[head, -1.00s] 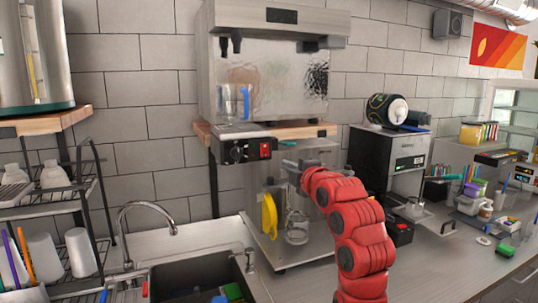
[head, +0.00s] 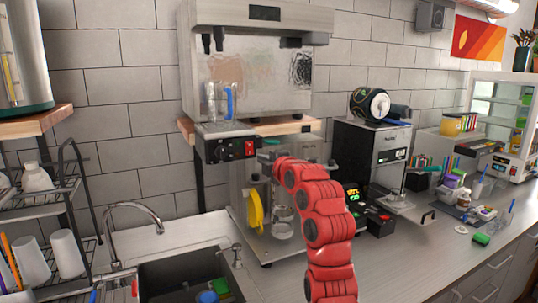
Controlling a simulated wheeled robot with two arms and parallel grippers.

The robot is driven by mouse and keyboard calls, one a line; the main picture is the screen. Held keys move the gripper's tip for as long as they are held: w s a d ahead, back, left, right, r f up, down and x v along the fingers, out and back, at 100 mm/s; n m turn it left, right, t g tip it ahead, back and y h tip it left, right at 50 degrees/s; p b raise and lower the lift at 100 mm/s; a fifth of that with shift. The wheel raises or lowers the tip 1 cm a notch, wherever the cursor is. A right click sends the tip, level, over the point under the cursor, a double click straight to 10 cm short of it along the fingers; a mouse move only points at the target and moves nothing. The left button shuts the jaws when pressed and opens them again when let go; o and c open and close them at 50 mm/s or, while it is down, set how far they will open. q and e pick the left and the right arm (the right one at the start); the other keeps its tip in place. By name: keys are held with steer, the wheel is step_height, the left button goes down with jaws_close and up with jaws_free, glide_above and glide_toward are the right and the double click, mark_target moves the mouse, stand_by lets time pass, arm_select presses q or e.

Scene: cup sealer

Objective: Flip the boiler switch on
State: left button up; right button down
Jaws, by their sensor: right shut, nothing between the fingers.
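The boiler (head: 262,70) is a steel unit on a wooden shelf against the tiled wall. A dark control panel (head: 232,149) at its lower front carries a black knob (head: 217,152) and a red switch (head: 249,148). Whether the switch is on or off is too small to tell. My right gripper (head: 265,158) is at the end of the red arm, just right of and slightly below the red switch. It is shut and empty, and I cannot tell whether it touches the panel. My left gripper is not in view.
A glass jug with a blue handle (head: 229,103) stands at the boiler's front left. Below is a steel machine with a yellow hanging item (head: 255,210). A sink (head: 185,275) is at lower left, and a black coffee machine (head: 372,155) stands to the right.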

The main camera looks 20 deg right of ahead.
mark_target(250, 154)
steer(key=w+p, duration=0.1)
steer(key=w, duration=0.1)
steer(key=w+p, duration=0.1)
steer(key=w, duration=0.1)
steer(key=w+p, duration=0.1)
steer(key=w, duration=0.1)
steer(key=shift+w+a+f, duration=0.1)
steer(key=shift+a+f, duration=0.05)
steer(key=shift+a, duration=0.15)
steer(key=shift+w+a+f+p, duration=0.1)
steer(key=shift+w+f+p, duration=0.15)
steer(key=shift+w+p, duration=0.25)
steer(key=shift+f, duration=0.1)
